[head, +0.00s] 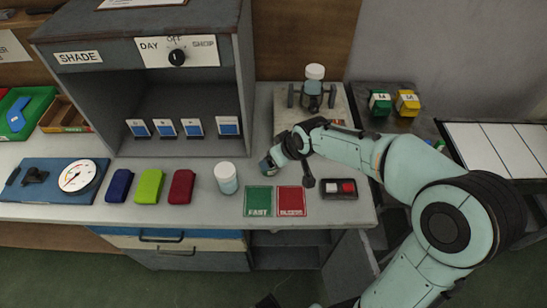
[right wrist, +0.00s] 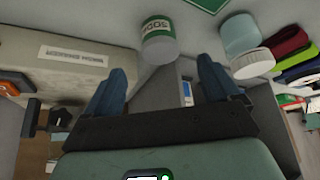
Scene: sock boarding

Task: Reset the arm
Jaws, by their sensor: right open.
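My right arm (head: 350,150) reaches in from the right over the bench in the head view. Its gripper (head: 268,164) hangs low over the bench, left of the wash shaker. In the right wrist view the two blue fingers of the right gripper (right wrist: 161,72) are wide apart with nothing held between them. A jar with a green label that seems to read SODA (right wrist: 158,28) stands just beyond the fingertips, apart from them as far as I can tell. In the head view that jar is mostly hidden by the gripper. My left gripper does not show.
A white-capped jar (head: 226,178) stands left of the gripper, beside green (head: 258,201) and red (head: 291,201) squares. A switch box (head: 339,188) lies right. The shaker (head: 311,98) holds another jar. The shade booth (head: 80,90), gauge panel (head: 40,180) and coloured folded socks (head: 149,186) are left.

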